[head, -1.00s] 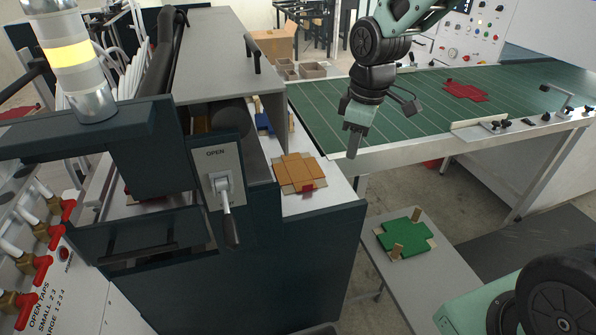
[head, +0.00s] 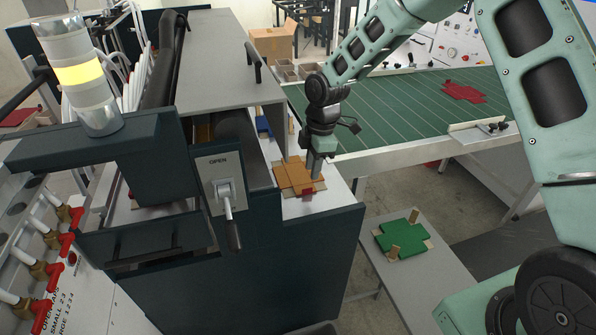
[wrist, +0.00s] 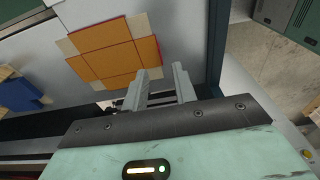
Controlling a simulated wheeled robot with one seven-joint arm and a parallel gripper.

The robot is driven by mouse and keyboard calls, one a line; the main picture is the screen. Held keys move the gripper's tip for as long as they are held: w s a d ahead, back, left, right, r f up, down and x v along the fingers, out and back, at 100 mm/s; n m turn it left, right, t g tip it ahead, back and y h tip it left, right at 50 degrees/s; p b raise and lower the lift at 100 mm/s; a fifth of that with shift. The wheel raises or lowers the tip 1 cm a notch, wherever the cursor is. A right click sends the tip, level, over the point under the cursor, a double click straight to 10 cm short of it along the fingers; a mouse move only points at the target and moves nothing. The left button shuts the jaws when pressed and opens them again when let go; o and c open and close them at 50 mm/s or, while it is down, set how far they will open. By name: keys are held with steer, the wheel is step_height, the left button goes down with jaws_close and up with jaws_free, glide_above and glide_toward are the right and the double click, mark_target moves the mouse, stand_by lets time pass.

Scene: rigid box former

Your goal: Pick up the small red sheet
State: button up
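A red cross-shaped sheet (head: 464,92) lies flat on the green belt at the far right of the head view. I cannot tell whether it is the small one. My gripper (head: 315,172) is far from it, at the orange cross-shaped sheet (head: 292,178) on the white shelf of the machine. In the wrist view my gripper (wrist: 160,85) is open, its two fingers apart with nothing between them. The orange sheet (wrist: 113,55) lies beyond the fingertips. A small red patch (head: 307,192) shows at the orange sheet's front edge; contact is unclear.
A blue piece (head: 263,127) lies farther back on the shelf; it also shows in the wrist view (wrist: 18,95). A green sheet (head: 402,238) lies on a low grey table (head: 440,285). The dark machine (head: 270,260) with its lever (head: 229,210) stands left of the arm.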

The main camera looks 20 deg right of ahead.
mark_target(308, 185)
steer(key=shift+a+f+p, duration=0.2)
steer(key=shift+f+p, duration=0.25)
steer(key=shift+f, duration=0.7)
steer(key=shift+a+f+p, duration=0.2)
steer(key=shift+f+p, duration=0.3)
steer(key=shift+f, duration=0.6)
steer(key=shift+a+f+p, duration=0.2)
steer(key=shift+f+p, duration=0.25)
steer(key=shift+f, duration=0.7)
jaws_close()
